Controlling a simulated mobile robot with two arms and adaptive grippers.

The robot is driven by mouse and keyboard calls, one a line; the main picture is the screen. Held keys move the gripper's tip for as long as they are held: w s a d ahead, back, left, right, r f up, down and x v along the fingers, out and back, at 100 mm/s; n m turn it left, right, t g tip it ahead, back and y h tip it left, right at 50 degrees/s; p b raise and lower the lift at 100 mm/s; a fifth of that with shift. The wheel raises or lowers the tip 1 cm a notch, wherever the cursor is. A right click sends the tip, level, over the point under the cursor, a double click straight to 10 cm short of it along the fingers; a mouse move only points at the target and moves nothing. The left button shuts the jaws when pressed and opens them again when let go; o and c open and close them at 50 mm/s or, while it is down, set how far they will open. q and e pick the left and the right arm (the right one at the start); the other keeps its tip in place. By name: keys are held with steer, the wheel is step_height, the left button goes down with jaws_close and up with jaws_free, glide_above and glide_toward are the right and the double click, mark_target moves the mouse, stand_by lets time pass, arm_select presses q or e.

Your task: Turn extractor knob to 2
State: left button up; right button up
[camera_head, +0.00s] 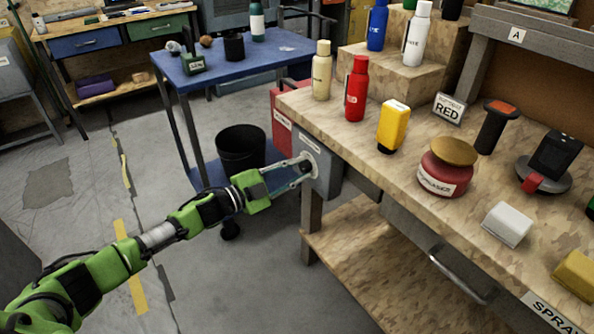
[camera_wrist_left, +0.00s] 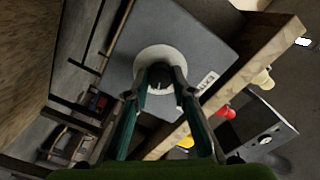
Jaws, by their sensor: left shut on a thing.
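The extractor box (camera_head: 328,181) is a grey box on the end of the wooden workbench, with a small white label on it. It also fills the middle of the left wrist view (camera_wrist_left: 200,38). A round pale dial plate (camera_wrist_left: 158,56) sits on its face, with the dark extractor knob (camera_wrist_left: 160,76) at its centre. My left gripper (camera_head: 303,167) reaches the box from the left, shut on the knob, with a finger on either side in the wrist view (camera_wrist_left: 160,83). The dial's numbers and the knob's setting are too small to read. My right gripper is not in view.
Bottles, including a red one (camera_head: 356,90) and a yellow one (camera_head: 393,126), stand on the workbench (camera_head: 345,140) above the box. A black bin (camera_head: 241,148) and a blue table (camera_head: 270,47) stand behind my left arm. Floor is clear at lower left.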

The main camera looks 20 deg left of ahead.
arm_select(q)
steer(key=shift+m, duration=1.4)
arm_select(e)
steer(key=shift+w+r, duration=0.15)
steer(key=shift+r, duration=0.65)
arm_select(q)
steer(key=o, duration=1.1)
steer(key=shift+o, duration=0.2)
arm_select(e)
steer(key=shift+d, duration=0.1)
arm_select(q)
steer(key=v, duration=1.2)
